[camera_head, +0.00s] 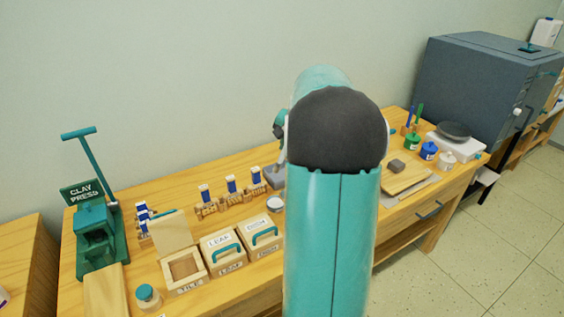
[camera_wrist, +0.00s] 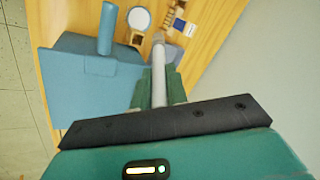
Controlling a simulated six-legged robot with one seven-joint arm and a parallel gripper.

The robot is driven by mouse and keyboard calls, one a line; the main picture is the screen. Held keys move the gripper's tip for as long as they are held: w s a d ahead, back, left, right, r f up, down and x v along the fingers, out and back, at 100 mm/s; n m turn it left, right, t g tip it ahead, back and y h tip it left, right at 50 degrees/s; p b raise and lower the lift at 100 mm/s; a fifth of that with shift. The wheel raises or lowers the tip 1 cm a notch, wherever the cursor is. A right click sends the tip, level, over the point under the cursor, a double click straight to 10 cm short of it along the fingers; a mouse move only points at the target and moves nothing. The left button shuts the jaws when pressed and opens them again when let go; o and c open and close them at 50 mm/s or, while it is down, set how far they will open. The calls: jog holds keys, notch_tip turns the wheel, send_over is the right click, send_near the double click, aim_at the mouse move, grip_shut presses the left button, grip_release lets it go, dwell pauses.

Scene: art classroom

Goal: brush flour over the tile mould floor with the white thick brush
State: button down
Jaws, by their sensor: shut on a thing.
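The tile mould (camera_head: 199,283) is a wooden box labelled TILE, left of centre in the head view. Its lid (camera_head: 171,232) stands raised behind it, and its floor shows as plain brown wood. In the wrist view my gripper (camera_wrist: 158,72) is shut on a pale, thick rod that looks like the white brush (camera_wrist: 158,54). The brush's far end points toward the table, and its bristles are not clear. In the head view my arm hides most of the gripper and the brush. No flour can be made out on the mould floor.
Two closed boxes (camera_head: 224,254) with teal handles stand right of the mould. A teal-lidded jar (camera_head: 148,296) is in front, and the green clay press (camera_head: 95,235) is at left. Blue-and-white tools (camera_head: 231,184) stand behind. A round white item (camera_head: 275,203) lies near my arm.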

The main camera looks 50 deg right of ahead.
aim_at(278, 165)
notch_tip(278, 165, down, 13)
jog(key=shift+w+f, duration=0.15)
jog(key=shift+w, duration=0.1)
dwell(0.6)
jog(key=shift+a+f, duration=0.1)
jog(key=shift+f, duration=0.45)
dwell(1.4)
notch_tip(278, 165, up, 7)
dwell(1.0)
jog(key=shift+w+r, duration=0.1)
dwell(0.5)
